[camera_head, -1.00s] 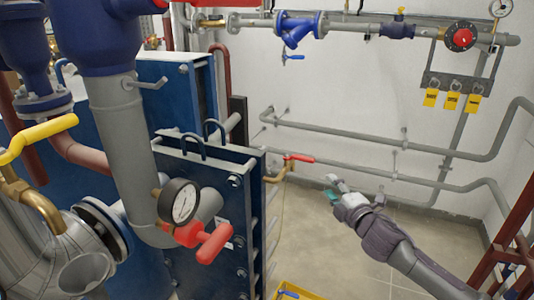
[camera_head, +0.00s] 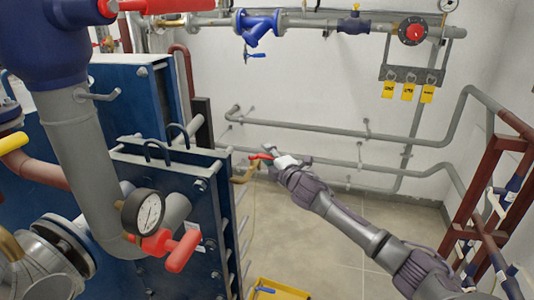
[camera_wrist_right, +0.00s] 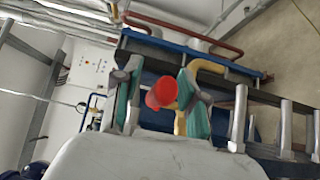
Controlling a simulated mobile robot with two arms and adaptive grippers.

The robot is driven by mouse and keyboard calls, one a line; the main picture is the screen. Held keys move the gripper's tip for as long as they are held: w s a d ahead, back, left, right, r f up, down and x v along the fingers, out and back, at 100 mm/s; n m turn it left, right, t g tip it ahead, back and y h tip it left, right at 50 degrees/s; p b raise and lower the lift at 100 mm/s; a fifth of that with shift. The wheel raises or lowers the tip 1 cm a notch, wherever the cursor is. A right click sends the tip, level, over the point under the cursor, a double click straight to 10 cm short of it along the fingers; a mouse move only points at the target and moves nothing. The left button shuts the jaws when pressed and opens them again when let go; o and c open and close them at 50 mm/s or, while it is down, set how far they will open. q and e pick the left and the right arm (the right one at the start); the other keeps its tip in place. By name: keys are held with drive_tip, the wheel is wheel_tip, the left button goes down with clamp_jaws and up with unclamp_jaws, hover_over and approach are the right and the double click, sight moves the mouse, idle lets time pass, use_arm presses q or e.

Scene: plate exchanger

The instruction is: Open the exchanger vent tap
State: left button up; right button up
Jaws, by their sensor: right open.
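The exchanger vent tap is a small brass tap with a red handle (camera_head: 260,157), by the right side of the blue plate exchanger (camera_head: 190,200). My right gripper (camera_head: 274,154) reaches it from the right in the head view. In the right wrist view the red handle (camera_wrist_right: 160,94) shows between the two open fingers of my right gripper (camera_wrist_right: 157,75), with a brass-yellow part behind it. I cannot tell whether the fingers touch the handle. My left gripper is not in view.
A pressure gauge (camera_head: 143,213) and a larger red handle (camera_head: 178,247) stand on the grey pipe at front left. Grey pipes (camera_head: 330,130) run along the back wall. A yellow tray (camera_head: 262,282) lies on the floor. A red-brown frame (camera_head: 478,190) stands at right.

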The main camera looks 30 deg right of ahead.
drive_tip(key=shift+w, duration=0.45)
drive_tip(key=shift+c, duration=0.2)
clamp_jaws()
